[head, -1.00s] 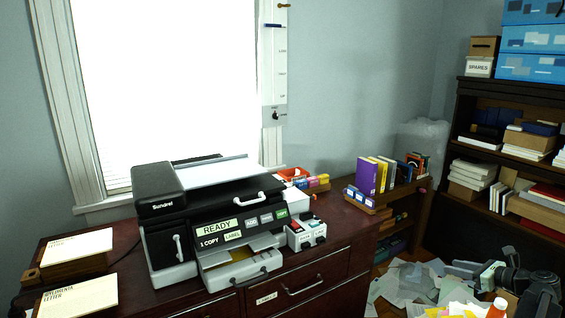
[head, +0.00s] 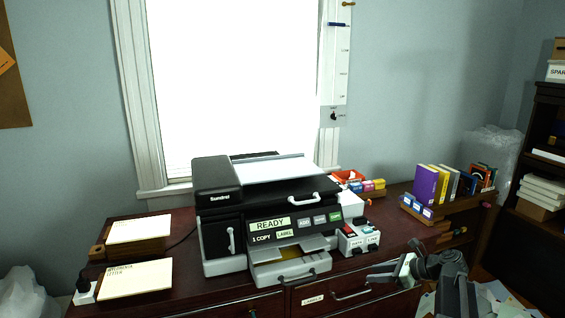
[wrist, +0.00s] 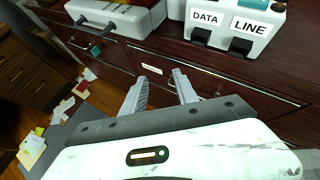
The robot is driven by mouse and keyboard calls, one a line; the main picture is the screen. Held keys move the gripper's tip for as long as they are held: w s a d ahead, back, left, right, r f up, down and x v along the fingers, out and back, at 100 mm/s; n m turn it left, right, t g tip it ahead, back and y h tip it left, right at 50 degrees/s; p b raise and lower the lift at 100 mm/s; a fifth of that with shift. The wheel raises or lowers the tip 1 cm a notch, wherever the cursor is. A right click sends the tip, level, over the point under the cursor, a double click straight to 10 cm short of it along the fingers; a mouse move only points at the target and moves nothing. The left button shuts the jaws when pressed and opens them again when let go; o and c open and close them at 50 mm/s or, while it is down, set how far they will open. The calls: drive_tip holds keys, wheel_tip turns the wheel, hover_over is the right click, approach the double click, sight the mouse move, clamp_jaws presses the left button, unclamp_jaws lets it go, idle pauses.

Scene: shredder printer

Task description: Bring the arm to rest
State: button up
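My gripper (head: 376,275) is in front of the dark red cabinet's (head: 215,307) drawer fronts, at the lower right of the head view. In the wrist view its two grey fingers (wrist: 160,80) stand apart with nothing between them, so it is open and empty. The fingers point toward a drawer front with a small label. My arm (head: 440,268) is bent and enters from the lower right. I cannot tell whether the fingers touch the drawer.
The printer (head: 262,215) stands on the cabinet, with a small DATA/LINE box (head: 358,240) at its right. Paper stacks (head: 138,278) lie at the left. Books (head: 432,186) stand at the right. Drawer handles (head: 350,292) stick out near my gripper. Papers (wrist: 32,150) litter the floor.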

drive_tip(key=s+a+f+n+g+h, duration=0.1)
drive_tip(key=s+a+f+n+g, duration=0.2)
drive_tip(key=a, duration=0.5)
drive_tip(key=s+a+f+n+g+h, duration=0.1)
drive_tip(key=s+a+f+n, duration=0.15)
drive_tip(key=a+n, duration=0.4)
drive_tip(key=s+a+f+n+g+h, duration=0.1)
drive_tip(key=s+a+f+n+g, duration=0.15)
drive_tip(key=a, duration=0.65)
drive_tip(key=s+d+f+n+h, duration=0.3)
drive_tip(key=s+d+n+h, duration=0.4)
drive_tip(key=n, duration=0.6)
wheel_tip(320, 180, up, 12)
drive_tip(key=y+p, duration=0.1)
drive_tip(key=p, duration=1.1)
drive_tip(key=shift+s+a+r+g, duration=0.2)
drive_tip(key=shift+s+a+g, duration=0.05)
drive_tip(key=shift+a+g, duration=0.2)
drive_tip(key=shift+o, duration=0.2)
